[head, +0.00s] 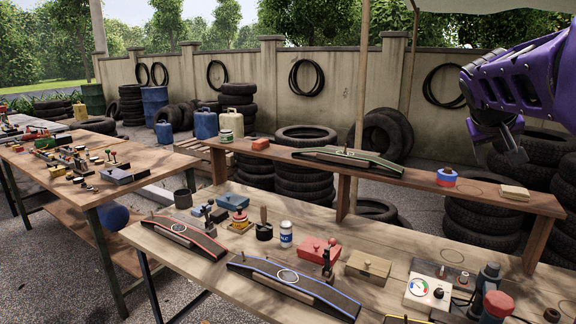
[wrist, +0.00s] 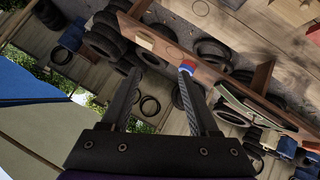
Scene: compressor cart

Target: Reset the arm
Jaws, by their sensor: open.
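My gripper (head: 510,140) is at the upper right of the head view, on the purple arm, raised above the shelf and in front of the wall. In the wrist view my gripper (wrist: 158,95) shows two dark parallel fingers spread apart with nothing between them. Beyond the fingers, the wrist view shows the shelf, tires and wall, tilted. The fingertips touch nothing that I can see.
A raised wooden shelf (head: 402,186) holds a green-edged curved piece (head: 350,158), a red-and-blue roll (head: 446,177) and a tan block (head: 514,192). The workbench (head: 210,268) below carries a blue-edged piece (head: 292,287), a red box (head: 319,249) and a gauge unit (head: 430,293). Tires stand behind.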

